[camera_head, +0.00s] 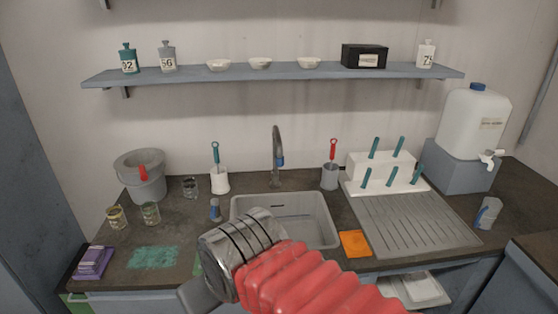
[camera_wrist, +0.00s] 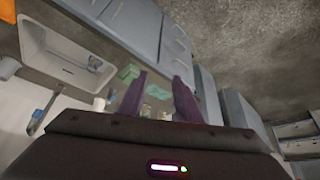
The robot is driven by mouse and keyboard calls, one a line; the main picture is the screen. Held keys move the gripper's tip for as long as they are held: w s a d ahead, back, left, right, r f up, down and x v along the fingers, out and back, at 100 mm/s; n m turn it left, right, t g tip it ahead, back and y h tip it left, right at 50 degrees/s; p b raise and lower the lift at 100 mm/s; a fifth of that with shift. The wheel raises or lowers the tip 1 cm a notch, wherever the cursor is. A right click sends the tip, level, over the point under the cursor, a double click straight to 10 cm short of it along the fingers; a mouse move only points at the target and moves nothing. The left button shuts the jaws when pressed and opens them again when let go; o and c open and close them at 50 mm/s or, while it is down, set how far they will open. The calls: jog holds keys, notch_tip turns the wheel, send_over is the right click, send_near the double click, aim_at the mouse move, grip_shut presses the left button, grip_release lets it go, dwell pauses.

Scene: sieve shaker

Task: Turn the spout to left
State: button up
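The spout (camera_head: 276,146) is a tall grey gooseneck tap behind the sink (camera_head: 240,203). Its curved end with a blue tip points forward over the basin, seemingly a little to the right. In the wrist view, a tilted picture, the tap (camera_wrist: 39,118) is at the lower left beside the sink (camera_wrist: 28,38). My gripper (camera_wrist: 160,88) shows there as two dark purple fingers, spread apart with nothing between them. It is apart from the spout. My arm's red sleeve hides the front of the counter in the head view, and the fingers cannot be seen there.
Left of the sink stand a grey bucket (camera_head: 148,184), jars and a white brush holder (camera_head: 220,182). Right of it are another brush holder (camera_head: 330,178), a drying rack (camera_head: 410,222) and an orange cloth (camera_head: 355,244). A shelf (camera_head: 280,75) runs above the tap.

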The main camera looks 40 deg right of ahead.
jog(key=shift+o, duration=1.2)
jog(key=shift+w+d, duration=0.15)
jog(key=shift+w, duration=0.1)
jog(key=w+d+m+t+h, duration=0.2)
jog(key=w+d+t, duration=0.1)
jog(key=w+d, duration=0.8)
jog(key=m+t+h, duration=0.3)
jog(key=t+h, duration=0.3)
jog(key=t, duration=0.2)
send_near(281, 162)
jog(key=s, duration=0.2)
jog(key=shift+a+r, duration=0.3)
jog(key=shift+a, duration=0.15)
jog(key=shift+w, duration=0.15)
jog(key=x, duration=1.3)
jog(key=shift+w+d+f, duration=0.15)
jog(key=shift+w+f, duration=0.1)
jog(key=shift+f, duration=0.05)
